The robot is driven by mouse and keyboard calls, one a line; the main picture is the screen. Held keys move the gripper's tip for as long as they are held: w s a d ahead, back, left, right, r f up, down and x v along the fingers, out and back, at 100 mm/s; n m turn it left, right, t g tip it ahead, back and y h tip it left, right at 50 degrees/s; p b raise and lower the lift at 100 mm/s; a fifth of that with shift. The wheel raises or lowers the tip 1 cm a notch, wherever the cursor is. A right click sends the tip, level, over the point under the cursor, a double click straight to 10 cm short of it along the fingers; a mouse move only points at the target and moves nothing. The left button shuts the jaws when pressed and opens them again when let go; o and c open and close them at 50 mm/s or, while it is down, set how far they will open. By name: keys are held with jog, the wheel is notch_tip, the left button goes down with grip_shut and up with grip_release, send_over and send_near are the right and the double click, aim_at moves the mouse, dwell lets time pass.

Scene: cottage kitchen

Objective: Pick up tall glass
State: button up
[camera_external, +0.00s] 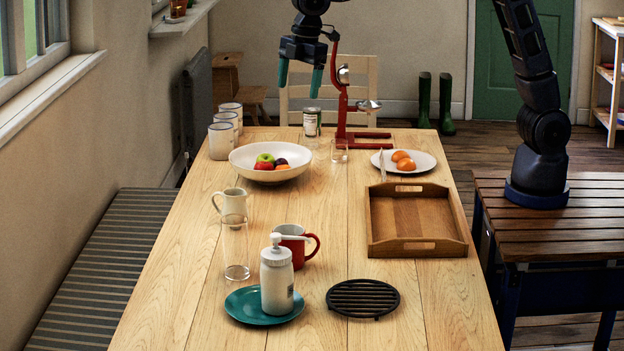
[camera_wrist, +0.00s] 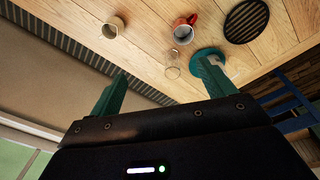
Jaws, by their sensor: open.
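The tall glass (camera_external: 236,250) is clear and stands upright on the wooden table, in front of the cream jug and left of the red mug. It also shows faintly in the wrist view as a clear outline (camera_wrist: 173,64), between the teal fingers in the picture. My gripper (camera_external: 300,77) is open and empty, high above the far end of the table, well behind and above the tall glass. In the wrist view my gripper's two fingers (camera_wrist: 163,72) are spread apart with nothing held.
Close to the tall glass are the cream jug (camera_external: 230,202), red mug (camera_external: 292,240), and a white pump bottle (camera_external: 277,282) on a teal plate (camera_external: 244,305). A red citrus press (camera_external: 342,105), fruit bowl (camera_external: 283,175) and wooden tray (camera_external: 375,249) stand farther back. Bare table lies at front left.

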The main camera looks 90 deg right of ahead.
jog(key=w+a+f+n, duration=0.3)
jog(key=w+a+f, duration=0.5)
jog(key=w+f, duration=0.15)
jog(key=n+g, duration=0.2)
send_near(235, 232)
jog(key=d, duration=0.3)
jog(key=shift+w+a+f, duration=0.1)
jog(key=shift+f, duration=5.85)
jog(key=c, duration=1.6)
jog(key=shift+r, duration=0.15)
